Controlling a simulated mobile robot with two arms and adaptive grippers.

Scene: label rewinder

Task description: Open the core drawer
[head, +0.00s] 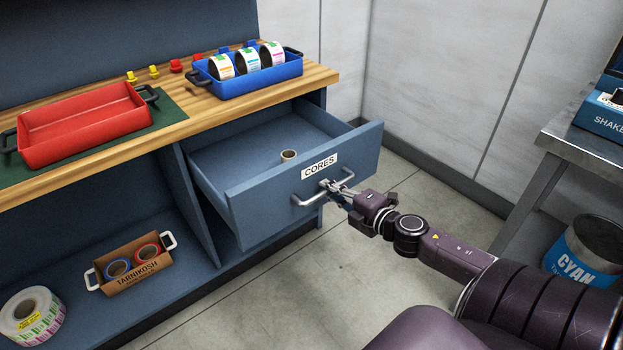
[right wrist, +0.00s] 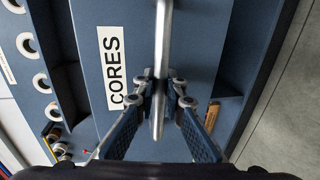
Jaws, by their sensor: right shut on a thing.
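The blue core drawer (head: 309,190), labelled CORES, stands pulled out from under the wooden worktop. In the right wrist view the handle (right wrist: 162,50) runs between the fingers of the right gripper (right wrist: 162,95), in front of the CORES label (right wrist: 113,68). My left gripper is not in view.
On the worktop (head: 180,128) are a red tray (head: 84,126) and a blue tray (head: 250,82) with several label rolls. A cardboard box (head: 132,264) and a large label roll (head: 31,315) sit on the lower shelf. A steel table (head: 585,150) and a CYAN bucket (head: 588,252) stand at right. Floor before the drawer is clear.

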